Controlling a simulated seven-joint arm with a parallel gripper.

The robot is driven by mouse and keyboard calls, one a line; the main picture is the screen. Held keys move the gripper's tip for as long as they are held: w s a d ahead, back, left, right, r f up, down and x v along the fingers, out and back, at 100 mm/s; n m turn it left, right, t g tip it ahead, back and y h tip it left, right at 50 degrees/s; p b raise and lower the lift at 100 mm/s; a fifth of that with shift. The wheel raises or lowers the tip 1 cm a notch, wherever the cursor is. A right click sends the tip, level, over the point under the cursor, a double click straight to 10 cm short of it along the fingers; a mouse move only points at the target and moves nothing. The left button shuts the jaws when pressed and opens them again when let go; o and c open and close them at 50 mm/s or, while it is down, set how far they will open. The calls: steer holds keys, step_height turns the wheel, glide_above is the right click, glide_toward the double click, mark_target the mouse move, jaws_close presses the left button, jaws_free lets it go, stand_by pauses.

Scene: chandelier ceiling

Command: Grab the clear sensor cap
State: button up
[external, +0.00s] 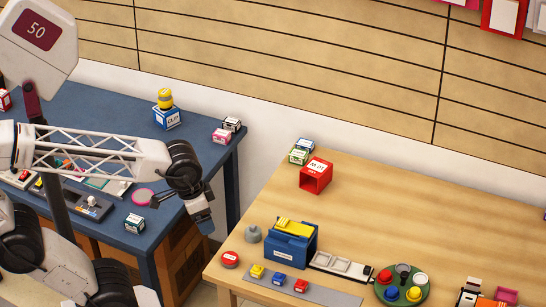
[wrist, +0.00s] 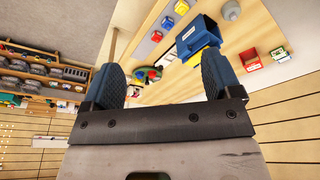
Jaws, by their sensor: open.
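A small grey dome-shaped piece (external: 252,234) sits on the wooden table at its left side, beside the blue box. It looks most like the sensor cap, but I cannot tell whether it is clear. It also shows at the top of the wrist view (wrist: 231,10). My gripper (external: 207,224) hangs above the gap between the two tables, left of the grey piece and apart from it. In the wrist view my gripper (wrist: 160,75) has its two fingers wide apart with nothing between them.
The blue box (external: 290,244) with a yellow top stands right of the grey piece. A red round piece (external: 230,259) lies in front of it. A grey strip (external: 318,291) holds small coloured blocks. A red open box (external: 316,176) stands behind. The wooden table's middle is clear.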

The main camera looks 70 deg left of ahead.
steer(key=n+t+h, duration=0.5)
steer(key=n+h, duration=0.4)
steer(key=n, duration=1.4)
glide_above(250, 229)
steer(key=s+d, duration=0.5)
steer(key=d, duration=0.1)
step_height(250, 229, down, 21)
steer(key=a+f+n+t+y, duration=0.1)
steer(key=a+f+n, duration=0.1)
steer(key=a, duration=0.1)
steer(key=a+f+n+t+y, duration=0.1)
steer(key=a+f+n+t, duration=0.1)
steer(key=a+n, duration=0.1)
steer(key=a+f+n+t+y, duration=0.1)
steer(key=a+f+n, duration=0.1)
steer(key=a, duration=0.2)
steer(key=shift+s+f+n+t, duration=0.15)
steer(key=shift+f+n+t, duration=0.15)
steer(key=shift+f+n, duration=0.1)
steer(key=shift+d, duration=0.2)
steer(key=shift+x, duration=1.25)
